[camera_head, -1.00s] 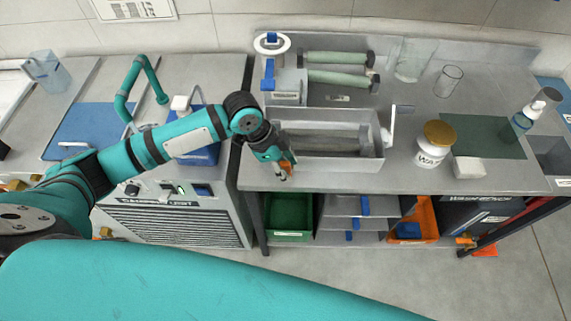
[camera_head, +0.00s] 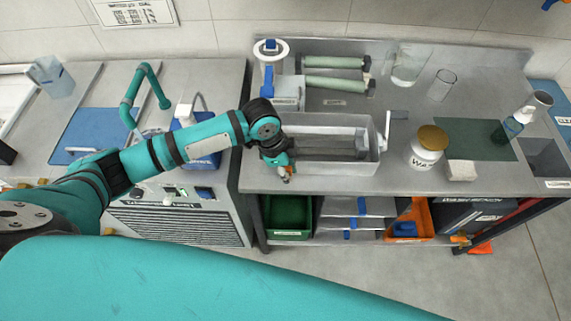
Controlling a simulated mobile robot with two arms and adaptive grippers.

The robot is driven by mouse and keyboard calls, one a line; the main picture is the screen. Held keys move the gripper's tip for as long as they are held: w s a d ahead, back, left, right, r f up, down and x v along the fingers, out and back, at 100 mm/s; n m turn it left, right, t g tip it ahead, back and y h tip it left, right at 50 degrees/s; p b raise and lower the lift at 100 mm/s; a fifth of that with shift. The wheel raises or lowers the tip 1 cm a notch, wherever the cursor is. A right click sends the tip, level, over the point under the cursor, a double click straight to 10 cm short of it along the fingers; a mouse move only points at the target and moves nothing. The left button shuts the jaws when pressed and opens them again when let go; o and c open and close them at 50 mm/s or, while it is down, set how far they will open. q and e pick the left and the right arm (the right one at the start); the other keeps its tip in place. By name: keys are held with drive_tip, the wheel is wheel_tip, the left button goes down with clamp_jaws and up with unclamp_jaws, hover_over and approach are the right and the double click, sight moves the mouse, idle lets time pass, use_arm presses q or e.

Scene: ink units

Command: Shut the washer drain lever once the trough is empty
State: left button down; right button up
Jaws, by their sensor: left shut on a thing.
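The washer trough (camera_head: 340,168) is a long grey metal box on the steel bench, with a dark bar inside and a white crank at its right end. I cannot tell whether any liquid is in it. My left gripper (camera_head: 286,178) is at the trough's front left corner, pointing down. It is shut on a small orange part there, which looks like the drain lever. The gripper covers most of the lever, so its angle is hidden. My right gripper is not in view.
A white jar with a gold lid (camera_head: 428,148) and a white block (camera_head: 461,170) stand right of the trough. Pale green rollers (camera_head: 335,62) lie behind it. A green bin (camera_head: 288,216) and an orange bin (camera_head: 412,222) sit on the shelf below.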

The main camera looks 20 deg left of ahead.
use_arm(q)
drive_tip(key=shift+r, duration=0.1)
drive_tip(key=c, duration=1.4)
unclamp_jaws()
drive_tip(key=shift+o, duration=0.2)
drive_tip(key=v, duration=1.2)
drive_tip(key=shift+d, duration=0.1)
